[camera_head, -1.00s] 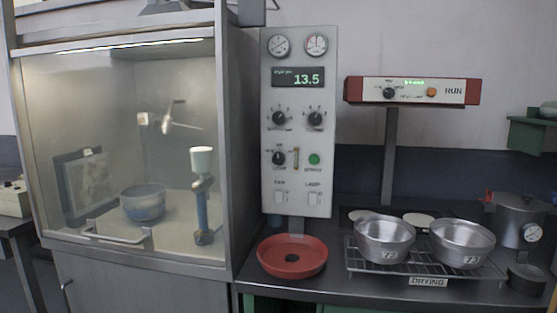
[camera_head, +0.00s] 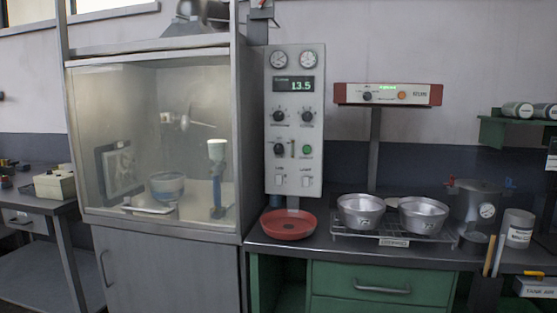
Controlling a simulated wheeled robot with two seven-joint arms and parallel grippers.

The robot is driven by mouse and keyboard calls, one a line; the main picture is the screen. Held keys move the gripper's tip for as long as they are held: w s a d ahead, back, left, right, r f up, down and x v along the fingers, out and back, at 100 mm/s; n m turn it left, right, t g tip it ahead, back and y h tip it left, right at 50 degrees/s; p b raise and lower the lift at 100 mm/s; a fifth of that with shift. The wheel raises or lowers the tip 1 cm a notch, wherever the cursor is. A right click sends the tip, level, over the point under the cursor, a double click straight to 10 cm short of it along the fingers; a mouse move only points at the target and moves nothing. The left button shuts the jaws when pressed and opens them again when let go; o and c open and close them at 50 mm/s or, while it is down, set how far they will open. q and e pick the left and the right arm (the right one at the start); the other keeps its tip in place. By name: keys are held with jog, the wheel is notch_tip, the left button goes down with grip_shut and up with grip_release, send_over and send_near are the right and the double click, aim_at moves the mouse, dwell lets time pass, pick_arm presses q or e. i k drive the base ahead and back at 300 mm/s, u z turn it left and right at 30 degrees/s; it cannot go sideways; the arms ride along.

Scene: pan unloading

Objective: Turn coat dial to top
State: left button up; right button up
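A light grey control panel (camera_head: 294,170) stands upright beside the glass-fronted cabinet. It carries two black dials side by side, an upper left dial (camera_head: 279,115) and an upper right dial (camera_head: 307,116). A third black dial, the lower left dial (camera_head: 279,150), sits below them next to a green button (camera_head: 307,150). The dial labels are too small to read, so I cannot tell which one is the coat dial. The pointer directions are also unclear. Neither of my grippers is in view.
The panel's display (camera_head: 293,85) reads 13.5. A glass-fronted cabinet (camera_head: 120,225) stands left of the panel. A red dish (camera_head: 288,226) sits on the bench below it. Two metal pans (camera_head: 361,211) (camera_head: 423,214) rest on a wire rack (camera_head: 392,236) at right.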

aim_at(278, 149)
jog(key=z, duration=0.3)
jog(key=k, duration=0.3)
jog(key=u, duration=1.55)
jog(key=i, duration=1.65)
jog(key=z, duration=0.85)
